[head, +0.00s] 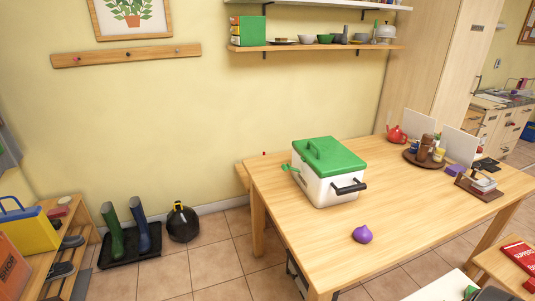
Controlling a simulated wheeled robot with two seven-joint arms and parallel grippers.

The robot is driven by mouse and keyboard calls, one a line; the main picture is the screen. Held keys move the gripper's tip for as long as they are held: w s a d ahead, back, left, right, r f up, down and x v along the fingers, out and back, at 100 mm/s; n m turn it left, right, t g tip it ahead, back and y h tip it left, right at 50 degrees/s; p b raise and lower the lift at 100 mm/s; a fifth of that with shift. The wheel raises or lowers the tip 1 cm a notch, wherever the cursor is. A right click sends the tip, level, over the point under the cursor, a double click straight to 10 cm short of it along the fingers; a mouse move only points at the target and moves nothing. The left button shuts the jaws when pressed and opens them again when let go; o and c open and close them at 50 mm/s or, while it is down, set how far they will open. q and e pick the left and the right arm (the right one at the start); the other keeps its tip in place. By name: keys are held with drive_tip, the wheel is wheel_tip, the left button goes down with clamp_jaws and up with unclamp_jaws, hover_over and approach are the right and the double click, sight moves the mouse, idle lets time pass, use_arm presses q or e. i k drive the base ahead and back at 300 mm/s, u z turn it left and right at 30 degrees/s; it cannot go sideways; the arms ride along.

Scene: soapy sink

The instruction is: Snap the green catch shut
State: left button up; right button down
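A white cooler box (325,188) with a green lid (328,155) stands on the wooden table. The lid lies on top of the box and looks down. A small green catch (290,168) sticks out from the box's left side, just below the lid's edge, angled away from the wall. A black handle (350,188) is on the front right side of the box. Neither of my grippers shows in the head view.
A purple onion-shaped object (362,235) lies on the table (420,222) in front of the box. A round tray (410,160) with jars and a red teapot (396,134) stand at the back right. The table left of the box is clear.

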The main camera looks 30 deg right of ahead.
sight(285, 167)
drive_tip(key=i, duration=2.95)
drive_tip(key=z, duration=3.8)
drive_tip(key=k, duration=0.5)
